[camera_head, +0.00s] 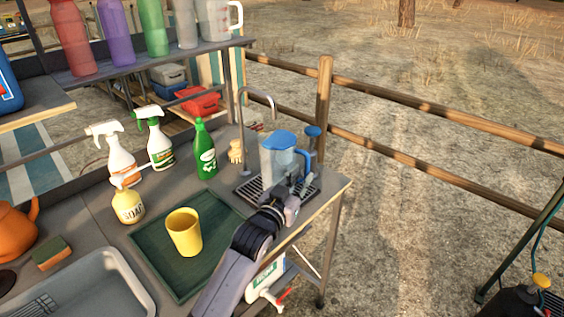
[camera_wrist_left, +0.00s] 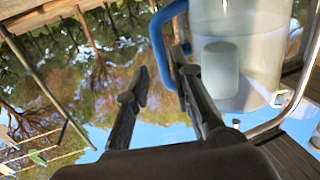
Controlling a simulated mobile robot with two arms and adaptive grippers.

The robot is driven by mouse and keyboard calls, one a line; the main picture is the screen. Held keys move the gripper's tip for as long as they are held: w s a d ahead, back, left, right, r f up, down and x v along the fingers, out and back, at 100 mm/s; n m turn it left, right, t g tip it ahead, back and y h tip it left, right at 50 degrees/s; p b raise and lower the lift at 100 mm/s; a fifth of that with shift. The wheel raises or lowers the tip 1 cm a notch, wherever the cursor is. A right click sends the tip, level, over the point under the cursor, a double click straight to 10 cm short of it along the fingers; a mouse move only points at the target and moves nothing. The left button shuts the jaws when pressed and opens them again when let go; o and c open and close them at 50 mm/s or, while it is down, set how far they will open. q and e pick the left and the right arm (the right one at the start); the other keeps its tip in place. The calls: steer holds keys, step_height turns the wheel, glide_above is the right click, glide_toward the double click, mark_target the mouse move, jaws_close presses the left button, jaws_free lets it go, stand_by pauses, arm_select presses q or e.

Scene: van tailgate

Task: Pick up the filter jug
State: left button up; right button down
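The filter jug (camera_head: 279,163) has a clear body, a blue lid and a blue handle. It stands upright on a dark drip grate near the right end of the counter. In the left wrist view its clear body (camera_wrist_left: 238,60) fills the upper right, with an inner filter showing. My left gripper (camera_head: 300,188) is close to the jug's handle side. In the left wrist view its fingers (camera_wrist_left: 158,75) are apart, and the blue handle (camera_wrist_left: 160,38) shows beside the right-hand finger. I cannot tell whether they touch. My right gripper is not in view.
A metal tap (camera_head: 241,120) stands behind the jug. A yellow cup (camera_head: 184,232) sits on a green tray (camera_head: 150,243). The shelf above holds several bottles.

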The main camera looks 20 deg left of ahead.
mark_target(306, 169)
arm_select(q)
steer(key=w, duration=0.5)
steer(key=shift+w+f+p, duration=0.1)
steer(key=shift+f+p, duration=0.05)
steer(key=shift+p, duration=0.25)
steer(key=shift+c, duration=0.4)
jaws_close()
